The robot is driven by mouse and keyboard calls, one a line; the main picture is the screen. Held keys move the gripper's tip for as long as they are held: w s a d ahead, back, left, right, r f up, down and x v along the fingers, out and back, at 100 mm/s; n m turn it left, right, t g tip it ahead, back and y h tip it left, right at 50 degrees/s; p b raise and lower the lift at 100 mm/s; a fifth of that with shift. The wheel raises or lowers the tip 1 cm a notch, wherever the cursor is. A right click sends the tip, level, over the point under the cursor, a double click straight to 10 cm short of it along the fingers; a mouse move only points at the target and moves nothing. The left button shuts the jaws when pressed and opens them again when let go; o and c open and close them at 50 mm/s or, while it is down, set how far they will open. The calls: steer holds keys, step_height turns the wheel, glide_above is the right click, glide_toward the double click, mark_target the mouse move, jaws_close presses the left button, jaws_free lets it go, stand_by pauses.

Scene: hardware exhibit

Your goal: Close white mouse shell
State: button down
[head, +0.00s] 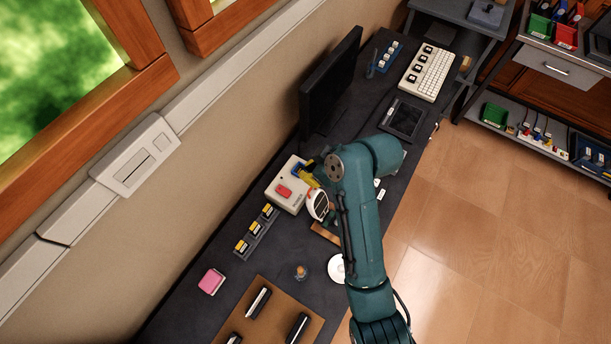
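A white rounded shell-like piece (317,204) with dark markings stands tilted on the dark workbench, just left of my arm's end. It looks like the white mouse shell, but it is small and partly covered. My gripper (331,213) is close to its right side, mostly hidden under my teal arm. I cannot see both fingertips, nor whether they touch the piece. A brown wooden piece (323,232) lies just below it.
A beige box (291,184) with a red part and yellow and blue items adjoins the shell. A monitor (331,83), keyboard (427,72) and black tablet (403,118) are farther back. A white disc (336,268), pink block (211,281) and brown board (262,319) are nearer.

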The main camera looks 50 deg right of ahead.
step_height(320, 180, down, 6)
steer(key=shift+w+a+f, duration=0.15)
steer(key=shift+w, duration=0.15)
steer(key=shift+s, duration=0.1)
stand_by(0.5)
